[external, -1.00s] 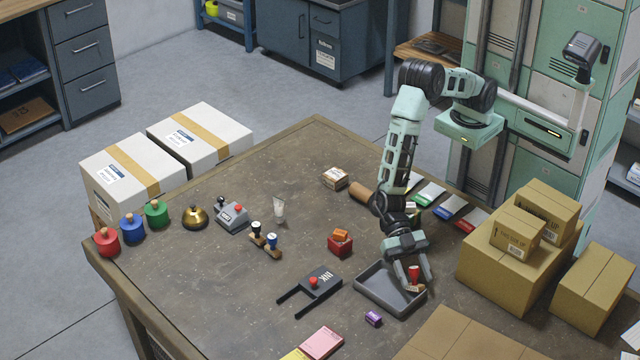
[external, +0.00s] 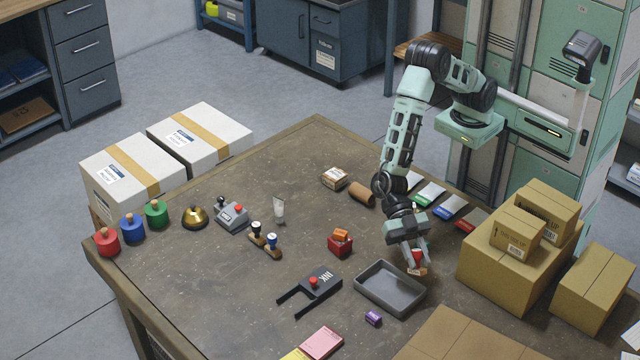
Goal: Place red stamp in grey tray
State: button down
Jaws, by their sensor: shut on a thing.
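The red stamp (external: 416,257), with a red handle and a brown wooden base, is between the fingers of my gripper (external: 415,260), which is shut on it. The fingers partly hide the handle. The grey tray (external: 372,300) lies on the table just in front and to the left of the stamp. Its inside looks empty. The stamp appears just beyond the tray's far right edge, outside the tray in the picture. I cannot tell how high above the table it is.
A small purple block (external: 373,318) lies in front of the tray. Cardboard boxes (external: 510,268) stand close on the right. Two stamps (external: 265,242) are further left.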

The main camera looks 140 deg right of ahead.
aim_at(413, 251)
notch_tip(413, 251, up, 4)
jog(key=shift+w+f, duration=0.15)
jog(key=shift+w+r+g+h+p, duration=0.2)
jog(key=shift+g+h+p, duration=0.1)
jog(key=shift+p, duration=0.15)
jog(key=shift+w+d+n+g+p, duration=0.1)
jog(key=shift+w+n+g+p, duration=0.2)
jog(key=w+d+f+g+h+p, duration=0.1)
jog(key=f, duration=0.2)
jog(key=w+d+f+h, duration=0.1)
jog(key=f, duration=0.3)
jog(key=w+d+f+g+h+p, duration=0.1)
jog(key=f+h, duration=0.1)
jog(key=f, duration=0.1)
jog(key=shift+w+d+f+g+p, duration=0.2)
jog(key=shift+f+g+p, duration=0.1)
jog(key=shift+f, duration=0.1)
jog(key=c, duration=1.2)
grip_release()
jog(key=shift+o, duration=0.2)
